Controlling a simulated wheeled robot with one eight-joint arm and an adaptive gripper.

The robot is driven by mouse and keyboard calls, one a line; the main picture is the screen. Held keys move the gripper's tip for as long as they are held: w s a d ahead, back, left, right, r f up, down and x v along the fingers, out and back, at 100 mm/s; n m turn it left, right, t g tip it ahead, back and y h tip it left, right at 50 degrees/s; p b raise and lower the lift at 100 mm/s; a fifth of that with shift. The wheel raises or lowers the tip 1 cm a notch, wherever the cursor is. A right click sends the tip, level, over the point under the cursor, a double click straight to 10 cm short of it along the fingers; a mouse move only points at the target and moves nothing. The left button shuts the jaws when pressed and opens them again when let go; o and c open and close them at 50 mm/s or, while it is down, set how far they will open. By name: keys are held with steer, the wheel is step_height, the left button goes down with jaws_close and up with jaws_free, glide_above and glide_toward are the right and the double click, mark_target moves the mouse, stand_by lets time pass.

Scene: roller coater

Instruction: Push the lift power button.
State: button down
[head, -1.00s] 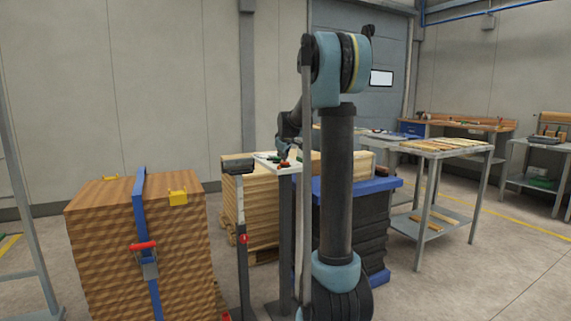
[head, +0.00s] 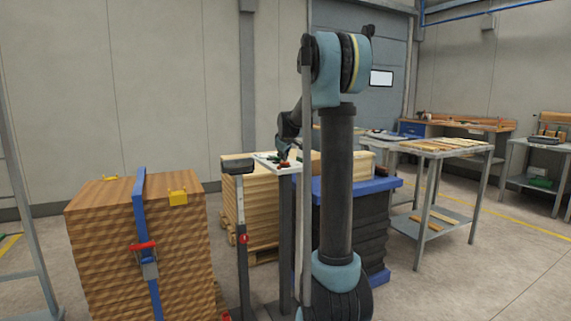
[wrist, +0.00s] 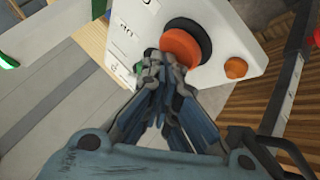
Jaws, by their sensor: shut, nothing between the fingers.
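The white control panel (head: 266,158) stands on a dark post in the head view. It fills the top middle of the wrist view (wrist: 218,22). It carries a large orange-red button (wrist: 184,48) on a dark collar and a small orange button (wrist: 236,67). A bit of green (wrist: 138,68) shows beside my fingertips, mostly hidden by them. Small labels on the panel are unreadable. My gripper (wrist: 161,62) is shut and empty, its tips over the panel just left of the large button. I cannot tell whether they touch the panel. In the head view my gripper (head: 284,152) is small above the panel.
A strapped wooden stack (head: 100,240) stands at the left. A pallet of boards (head: 248,205) is behind the panel. Blue-lidded dark bins (head: 375,187) stand behind my arm. A table with wooden pieces (head: 445,150) is at the right. Open floor lies at the far right.

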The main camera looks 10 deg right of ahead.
mark_target(283, 162)
steer(key=shift+s+f, duration=0.1)
steer(key=shift+f, duration=0.1)
steer(key=shift+s+f, duration=0.1)
steer(key=shift+f, duration=0.15)
stand_by(0.4)
steer(key=shift+d+r, duration=0.1)
steer(key=shift+r, duration=3.3)
